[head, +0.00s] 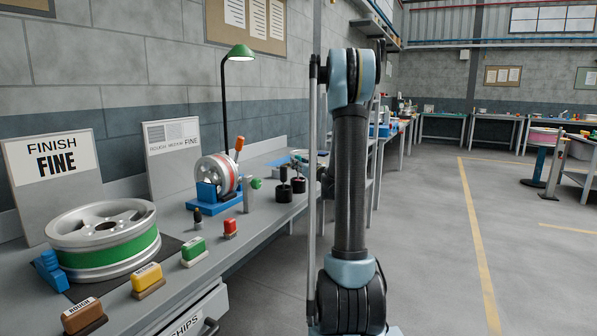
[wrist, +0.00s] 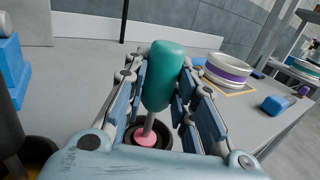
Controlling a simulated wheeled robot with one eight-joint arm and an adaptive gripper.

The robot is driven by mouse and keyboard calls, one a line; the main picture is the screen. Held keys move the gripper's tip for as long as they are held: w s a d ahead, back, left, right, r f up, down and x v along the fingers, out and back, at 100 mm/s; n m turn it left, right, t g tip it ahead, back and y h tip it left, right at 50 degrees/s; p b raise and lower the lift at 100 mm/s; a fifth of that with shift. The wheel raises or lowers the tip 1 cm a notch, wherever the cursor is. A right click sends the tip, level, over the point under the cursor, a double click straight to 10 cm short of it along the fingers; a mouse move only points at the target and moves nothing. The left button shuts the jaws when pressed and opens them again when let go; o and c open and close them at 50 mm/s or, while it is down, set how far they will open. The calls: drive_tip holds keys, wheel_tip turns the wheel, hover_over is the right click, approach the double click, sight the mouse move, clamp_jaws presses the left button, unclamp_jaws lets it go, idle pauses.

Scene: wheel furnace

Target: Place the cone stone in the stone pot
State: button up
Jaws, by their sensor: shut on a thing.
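In the wrist view my gripper (wrist: 162,76) is shut on a teal handle, with one finger on each side. A grey shaft runs down from the handle to a pink stone, so I take this tool to be the cone stone (wrist: 145,138). The pink stone shows within the dark round opening of a pot (wrist: 164,133), seemingly the stone pot. I cannot tell how deep it sits or whether it touches the pot. The tool looks roughly upright. In the head view my arm hides the gripper and the held tool.
Black pots with dark-handled tools (head: 291,187) stand on the bench's right part. A wheel on a blue stand (head: 215,175), a green-banded wheel (head: 105,252) and several coloured blocks (head: 193,252) are left. A purple-banded wheel (wrist: 227,72) and blue block (wrist: 277,105) lie beyond the gripper.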

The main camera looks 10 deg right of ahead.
drive_tip(key=shift+f, duration=0.95)
drive_tip(key=o, duration=1.1)
drive_tip(key=shift+c, duration=0.2)
